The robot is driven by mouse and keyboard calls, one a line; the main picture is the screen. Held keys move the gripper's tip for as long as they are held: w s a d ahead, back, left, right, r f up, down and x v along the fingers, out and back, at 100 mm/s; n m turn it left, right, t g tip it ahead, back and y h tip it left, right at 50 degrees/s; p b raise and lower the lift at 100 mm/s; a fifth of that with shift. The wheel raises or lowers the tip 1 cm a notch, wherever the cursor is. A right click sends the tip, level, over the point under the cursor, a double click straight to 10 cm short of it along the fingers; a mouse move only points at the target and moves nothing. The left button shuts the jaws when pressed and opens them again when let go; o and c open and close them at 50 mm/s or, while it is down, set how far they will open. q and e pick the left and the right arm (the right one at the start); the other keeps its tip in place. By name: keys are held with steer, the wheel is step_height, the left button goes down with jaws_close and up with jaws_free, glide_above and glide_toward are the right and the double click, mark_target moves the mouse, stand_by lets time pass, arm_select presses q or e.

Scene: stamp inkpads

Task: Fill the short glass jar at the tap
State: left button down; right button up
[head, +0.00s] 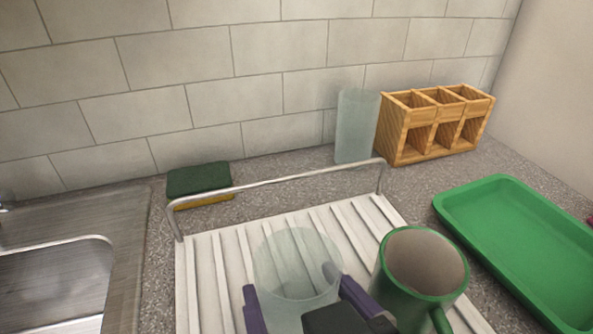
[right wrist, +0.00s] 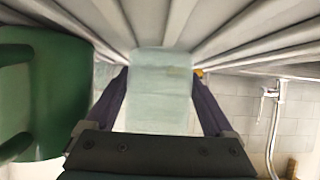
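The short glass jar (head: 290,252) is pale and see-through. It is low in the middle of the head view, over the white slatted drying rack (head: 205,285). My right gripper (head: 292,290) has one purple finger on each side of the jar and looks closed on it. In the right wrist view the jar (right wrist: 160,88) fills the space between the fingers. I cannot tell whether its base touches the rack. The tap (right wrist: 277,100) shows at the right of the right wrist view. The sink (head: 50,285) is at the left of the head view. My left gripper is out of view.
A green mug (head: 395,300) stands just right of the jar. A tall glass (head: 355,130) and a wooden compartment box (head: 400,140) stand by the wall. A sponge (head: 198,180) lies behind the rack's metal rail (head: 285,178). A green tray (head: 455,205) is at the right.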

steer(key=c, duration=1.1)
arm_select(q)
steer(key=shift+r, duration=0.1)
arm_select(e)
steer(key=shift+r, duration=0.15)
